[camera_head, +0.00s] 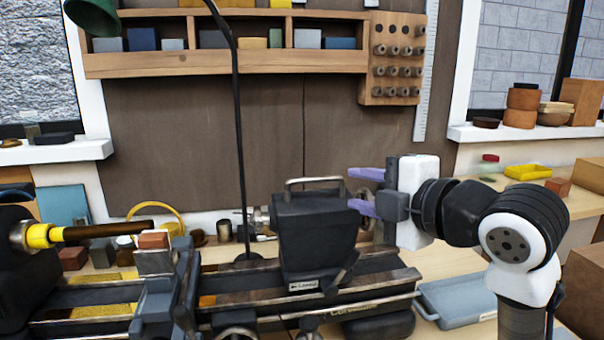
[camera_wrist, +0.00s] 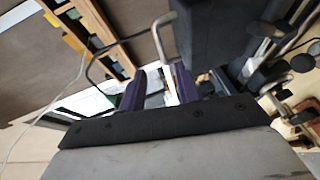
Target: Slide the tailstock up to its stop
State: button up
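The tailstock (camera_head: 315,235) is a dark block on the lathe bed (camera_head: 385,297), with a metal bar handle (camera_head: 313,181) on top. In the wrist view, the tailstock (camera_wrist: 215,35) fills the upper middle. My gripper (camera_head: 358,190) is just right of the tailstock, near its top, with two purple fingers apart and pointing left. In the wrist view, the handle (camera_wrist: 158,40) runs down toward the gap between the fingers (camera_wrist: 160,85); I cannot tell whether it touches them. A lever (camera_head: 342,272) sits low on the tailstock's front. The stop cannot be made out.
Left on the bed are the tool post (camera_head: 155,290) and a brown rod (camera_head: 110,229) in a yellow-ringed chuck (camera_head: 36,237). A thin black lamp stem (camera_head: 239,130) rises behind the bed. A blue-grey tray (camera_head: 460,302) lies right. Some bed shows between tool post and tailstock.

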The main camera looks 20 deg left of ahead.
aim_at(319, 180)
jog(key=p+x, duration=0.4)
jog(key=x, duration=0.9)
jog(key=shift+w+a+f, duration=0.1)
jog(key=shift+w+a, duration=0.1)
jog(key=shift+a, duration=0.1)
grip_shut()
